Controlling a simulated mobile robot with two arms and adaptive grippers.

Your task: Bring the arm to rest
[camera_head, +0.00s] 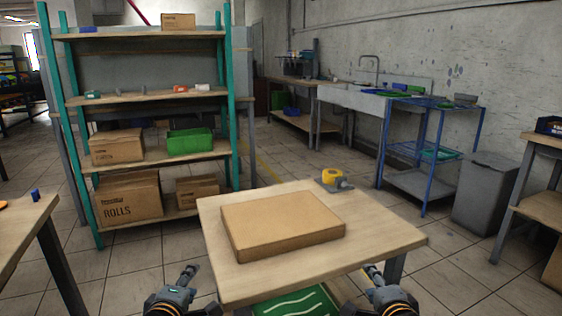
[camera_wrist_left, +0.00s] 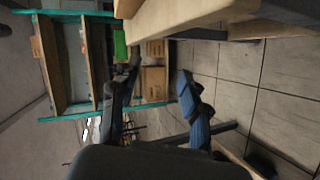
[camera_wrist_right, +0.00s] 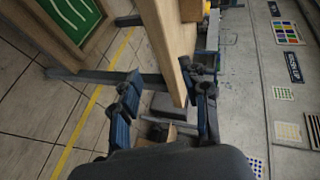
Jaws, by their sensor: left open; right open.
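My left gripper (camera_head: 187,273) hangs at the bottom of the head view, just left of the wooden table (camera_head: 385,236). In the left wrist view its two fingers (camera_wrist_left: 160,88) stand apart with nothing between them. My right gripper (camera_head: 373,272) is at the table's front right corner in the head view. In the right wrist view its fingers (camera_wrist_right: 167,92) are apart, and the table edge (camera_wrist_right: 165,45) shows between them; I cannot tell how near it is. Neither gripper holds anything.
A closed cardboard box (camera_head: 280,222) and a yellow tape dispenser (camera_head: 333,179) are on the table. A green mat (camera_head: 297,303) shows beneath it. A shelf (camera_head: 150,101) with boxes and a green bin (camera_head: 190,141) stands behind left. A blue-framed rack (camera_head: 425,146) stands right.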

